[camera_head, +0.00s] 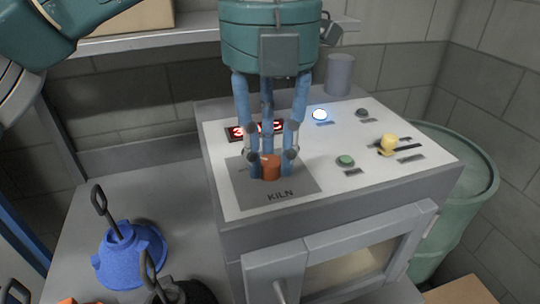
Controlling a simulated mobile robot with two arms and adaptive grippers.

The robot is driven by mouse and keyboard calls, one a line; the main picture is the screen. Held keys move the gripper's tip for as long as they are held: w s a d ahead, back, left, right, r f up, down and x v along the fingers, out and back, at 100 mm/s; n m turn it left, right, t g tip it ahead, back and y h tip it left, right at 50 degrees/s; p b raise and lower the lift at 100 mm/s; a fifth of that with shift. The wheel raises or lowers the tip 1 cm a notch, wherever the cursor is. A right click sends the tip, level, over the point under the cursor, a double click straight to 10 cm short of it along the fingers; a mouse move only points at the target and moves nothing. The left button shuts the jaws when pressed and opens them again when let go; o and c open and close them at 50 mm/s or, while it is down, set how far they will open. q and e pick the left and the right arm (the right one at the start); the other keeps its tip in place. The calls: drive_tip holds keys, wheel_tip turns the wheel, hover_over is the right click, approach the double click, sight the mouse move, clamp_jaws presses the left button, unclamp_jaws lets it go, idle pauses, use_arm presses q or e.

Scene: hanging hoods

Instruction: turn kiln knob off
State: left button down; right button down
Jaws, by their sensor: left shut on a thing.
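The kiln (330,225) is a grey box with a white control panel on top. Its orange-brown knob (271,171) stands on a grey square labelled "KILN". My left gripper (269,165) comes down from above, with its blue fingers closed around the knob. The fingers hide part of the knob, so its pointing direction cannot be told. A red lit display (237,132) behind the fingers is partly covered. My right gripper is not in view.
The panel also has a lit white-blue lamp (320,115), a green button (345,160), a dark button (362,113) and a yellow slider (389,143). A blue hood (130,256) stands on the bench at left. A green barrel (470,190) stands right.

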sight(270, 160)
use_arm(q)
drive_tip(key=shift+r+n+b, duration=0.15)
drive_tip(key=shift+n+b, duration=0.15)
drive_tip(key=shift+n, duration=0.9)
drive_tip(key=c, duration=1.4)
unclamp_jaws()
wheel_tip(270, 160, up, 12)
